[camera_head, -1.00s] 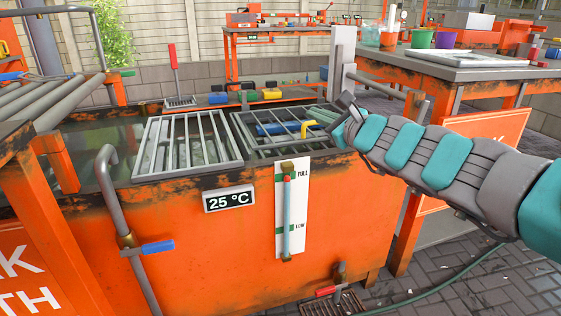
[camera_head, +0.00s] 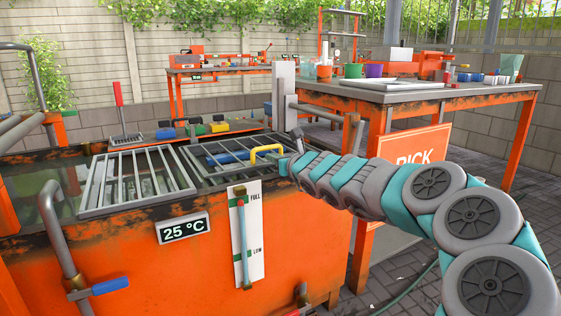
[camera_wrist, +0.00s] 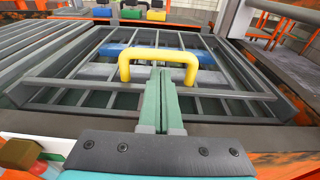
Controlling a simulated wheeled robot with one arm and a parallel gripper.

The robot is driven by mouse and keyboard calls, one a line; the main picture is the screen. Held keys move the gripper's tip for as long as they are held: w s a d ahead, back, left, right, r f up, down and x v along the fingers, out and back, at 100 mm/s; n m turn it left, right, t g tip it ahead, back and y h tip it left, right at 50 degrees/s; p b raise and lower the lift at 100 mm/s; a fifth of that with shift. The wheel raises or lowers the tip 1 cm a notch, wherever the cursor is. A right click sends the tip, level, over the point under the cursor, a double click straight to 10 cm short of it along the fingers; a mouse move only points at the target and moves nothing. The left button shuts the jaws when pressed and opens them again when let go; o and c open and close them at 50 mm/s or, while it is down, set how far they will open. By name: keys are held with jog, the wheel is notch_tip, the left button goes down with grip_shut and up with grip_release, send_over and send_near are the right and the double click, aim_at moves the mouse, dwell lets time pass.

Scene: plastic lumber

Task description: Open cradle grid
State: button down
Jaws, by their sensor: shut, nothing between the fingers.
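A dark metal cradle grid (camera_head: 213,179) with a yellow handle (camera_head: 266,149) lies over the right part of the orange tank. In the wrist view, the grid (camera_wrist: 75,97) has thin bars and lies flat, and its yellow handle (camera_wrist: 157,53) arches across the middle. My gripper (camera_wrist: 163,76) has its two green fingers together and empty, tips at the handle's near side. I cannot tell whether they touch it. In the head view my gripper (camera_head: 284,165) is just right of the handle, its fingers partly hidden. A blue item (camera_head: 228,158) shows at the grid.
A second, lighter grid (camera_head: 136,182) lies left of it over the tank. A grey post (camera_head: 283,95) stands behind my wrist. Blue, green and yellow blocks (camera_head: 219,126) sit on the tank's far edge. A workbench (camera_head: 395,93) with cups stands at back right.

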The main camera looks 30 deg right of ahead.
jog(key=shift+w, duration=0.7)
jog(key=shift+r+p, duration=0.2)
jog(key=shift+p, duration=0.1)
jog(key=shift+r+p, duration=0.25)
jog(key=shift+p, duration=0.1)
jog(key=shift+w+a+r+g+p, duration=0.15)
jog(key=shift+r+g+p, duration=0.25)
jog(key=shift+r+p, duration=0.2)
